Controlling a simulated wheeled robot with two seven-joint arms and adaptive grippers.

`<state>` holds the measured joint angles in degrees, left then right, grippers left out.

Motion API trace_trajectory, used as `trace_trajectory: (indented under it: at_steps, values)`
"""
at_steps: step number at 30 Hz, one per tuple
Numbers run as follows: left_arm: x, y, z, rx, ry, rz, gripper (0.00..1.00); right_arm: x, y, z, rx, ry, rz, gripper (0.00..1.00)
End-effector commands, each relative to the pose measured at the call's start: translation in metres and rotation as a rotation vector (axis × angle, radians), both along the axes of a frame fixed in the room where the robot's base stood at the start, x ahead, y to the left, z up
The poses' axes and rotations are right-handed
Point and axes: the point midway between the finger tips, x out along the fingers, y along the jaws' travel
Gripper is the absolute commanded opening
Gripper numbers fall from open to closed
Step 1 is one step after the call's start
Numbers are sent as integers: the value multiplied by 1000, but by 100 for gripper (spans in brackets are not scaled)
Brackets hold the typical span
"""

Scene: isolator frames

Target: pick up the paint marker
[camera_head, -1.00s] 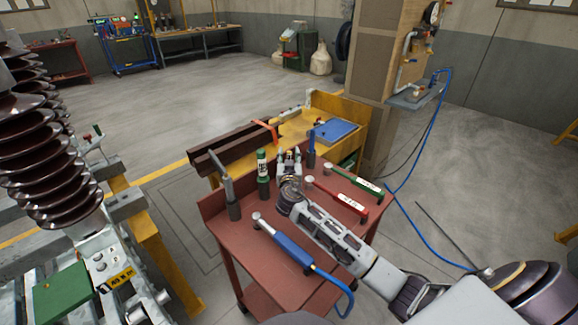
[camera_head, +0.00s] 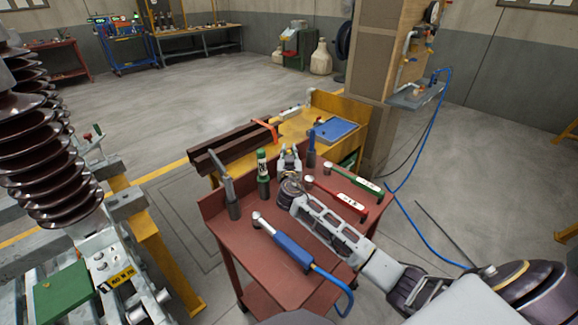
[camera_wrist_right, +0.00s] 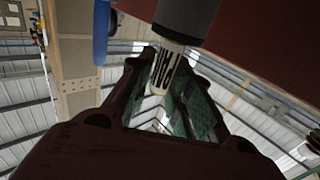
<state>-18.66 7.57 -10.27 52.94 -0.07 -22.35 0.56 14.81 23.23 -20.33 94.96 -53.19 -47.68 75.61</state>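My right gripper (camera_head: 289,152) is over the red cart, pointing away from me, with its fingers apart. In the right wrist view the open fingers (camera_wrist_right: 168,62) straddle a white cylinder with dark stripes, apparently the paint marker (camera_wrist_right: 164,72). It sticks out of a dark grey holder (camera_wrist_right: 188,16). Whether the fingers touch it is not clear. In the head view the gripper mostly hides this cylinder. My left gripper is out of view.
On the red cart (camera_head: 265,285), a green-and-white cylinder (camera_head: 262,163) stands left of the gripper and a blue-handled tool (camera_head: 311,140) right of it. A grey tool (camera_head: 228,186), red wrench (camera_head: 340,197), green wrench (camera_head: 357,179) and blue wrench (camera_head: 290,248) are close by.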

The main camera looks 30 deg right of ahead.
Motion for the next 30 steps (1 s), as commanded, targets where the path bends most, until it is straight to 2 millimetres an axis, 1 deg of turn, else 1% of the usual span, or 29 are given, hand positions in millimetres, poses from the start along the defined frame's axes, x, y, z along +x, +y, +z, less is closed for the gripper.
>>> trace_trajectory:
  at_steps: [1,3,12,17,23,30]
  values:
    - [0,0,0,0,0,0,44,0,0,0,0,0,0,10]
    - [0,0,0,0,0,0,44,0,0,0,0,0,0,0]
    - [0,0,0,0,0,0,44,0,0,0,0,0,0,0]
    - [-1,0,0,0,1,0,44,0,0,5,0,-1,0,0]
    - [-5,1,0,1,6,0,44,0,1,24,2,-2,1,0]
    - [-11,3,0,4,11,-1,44,0,0,60,3,-4,-1,0]
